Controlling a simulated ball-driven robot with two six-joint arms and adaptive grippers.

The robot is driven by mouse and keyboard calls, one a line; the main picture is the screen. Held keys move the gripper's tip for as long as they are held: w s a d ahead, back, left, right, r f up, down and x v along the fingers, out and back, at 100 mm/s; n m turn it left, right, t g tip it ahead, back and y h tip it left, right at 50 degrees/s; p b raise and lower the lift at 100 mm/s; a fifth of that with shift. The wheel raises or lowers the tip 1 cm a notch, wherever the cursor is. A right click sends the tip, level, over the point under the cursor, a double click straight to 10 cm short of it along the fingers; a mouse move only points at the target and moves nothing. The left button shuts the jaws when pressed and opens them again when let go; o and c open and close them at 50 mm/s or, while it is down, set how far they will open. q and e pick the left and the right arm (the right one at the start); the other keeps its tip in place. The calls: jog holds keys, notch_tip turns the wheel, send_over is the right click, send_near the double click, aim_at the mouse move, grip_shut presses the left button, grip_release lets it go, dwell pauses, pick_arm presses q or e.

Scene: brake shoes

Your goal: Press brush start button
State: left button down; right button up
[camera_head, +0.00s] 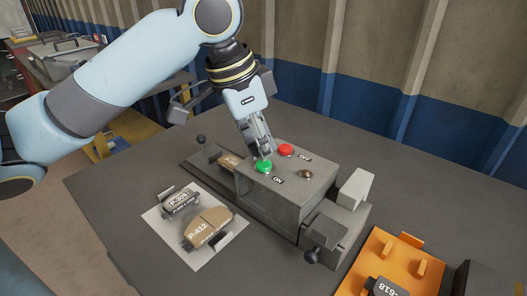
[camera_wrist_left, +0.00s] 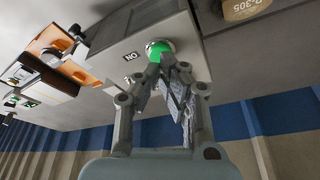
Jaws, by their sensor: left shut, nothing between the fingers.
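A grey machine box (camera_head: 309,190) stands on the dark table. On its top sit a green button (camera_head: 263,167) by an "ON" label and a red button (camera_head: 285,150) by another label. My left gripper (camera_head: 263,153) is shut and empty, pointing down with its tips right at the green button. In the left wrist view the tips (camera_wrist_left: 166,60) overlap the lower edge of the green button (camera_wrist_left: 157,47); whether they touch it I cannot tell. The red button is not visible there.
A small brass-coloured knob (camera_head: 306,174) sits on the box top. A white plate (camera_head: 200,256) with brake shoes P-305 (camera_head: 181,204) and P-612 (camera_head: 207,229) lies left of the box. An orange tray (camera_head: 377,246) is at lower right. A wall stands behind the table.

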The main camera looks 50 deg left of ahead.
aim_at(261, 164)
pick_arm(q)
jog(key=shift+f+b, duration=0.35)
jog(key=shift+f, duration=0.4)
notch_tip(261, 164, up, 7)
jog(key=p, duration=0.8)
jog(key=shift+r+p, duration=0.1)
jog(key=shift+p, duration=0.2)
dwell(0.7)
